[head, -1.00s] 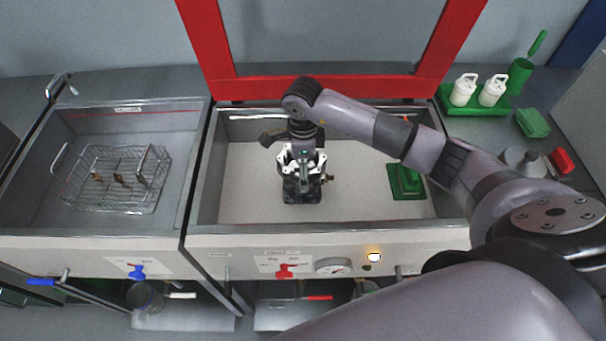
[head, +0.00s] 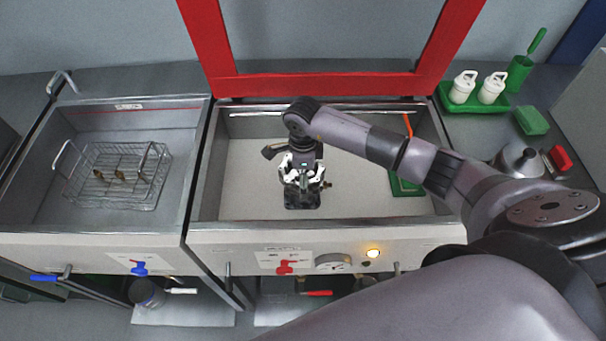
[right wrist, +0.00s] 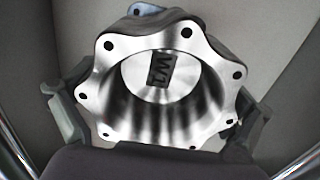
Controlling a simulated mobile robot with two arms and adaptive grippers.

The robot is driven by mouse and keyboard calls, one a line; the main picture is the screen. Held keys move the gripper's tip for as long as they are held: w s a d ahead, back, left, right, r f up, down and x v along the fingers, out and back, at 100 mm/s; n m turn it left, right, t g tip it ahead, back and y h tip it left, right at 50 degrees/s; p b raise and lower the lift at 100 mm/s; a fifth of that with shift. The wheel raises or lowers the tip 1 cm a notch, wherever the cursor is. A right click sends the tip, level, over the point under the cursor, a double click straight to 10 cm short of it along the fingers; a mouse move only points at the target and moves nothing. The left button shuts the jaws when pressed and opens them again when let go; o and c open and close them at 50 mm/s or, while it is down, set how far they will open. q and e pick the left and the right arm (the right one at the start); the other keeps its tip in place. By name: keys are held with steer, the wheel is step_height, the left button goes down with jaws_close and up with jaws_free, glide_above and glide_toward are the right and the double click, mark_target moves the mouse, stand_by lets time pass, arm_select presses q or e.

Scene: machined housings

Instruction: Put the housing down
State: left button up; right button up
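The housing (head: 302,200) is a dark grey machined body with a brass fitting at its side, low in the right-hand basin in the head view. In the right wrist view the housing (right wrist: 160,100) shows a bright scalloped flange with bolt holes, a round bore and a dark "W1" mark. My right gripper (head: 302,182) points down over it. Its fingers, also in the right wrist view (right wrist: 158,125), flank the flange and appear to touch both sides. I cannot tell whether the housing's underside touches the basin floor (head: 250,180). My left gripper is out of view.
A wire basket (head: 150,190) with small brass parts sits in the left basin. A green pad (head: 405,188) lies right of the housing, partly behind my arm. A red frame (head: 330,87) stands behind the basin. The floor left of the housing is clear.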

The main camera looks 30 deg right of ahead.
steer(key=shift+r, duration=0.15)
step_height(320, 180, up, 12)
steer(key=b, duration=0.3)
stand_by(0.4)
stand_by(0.4)
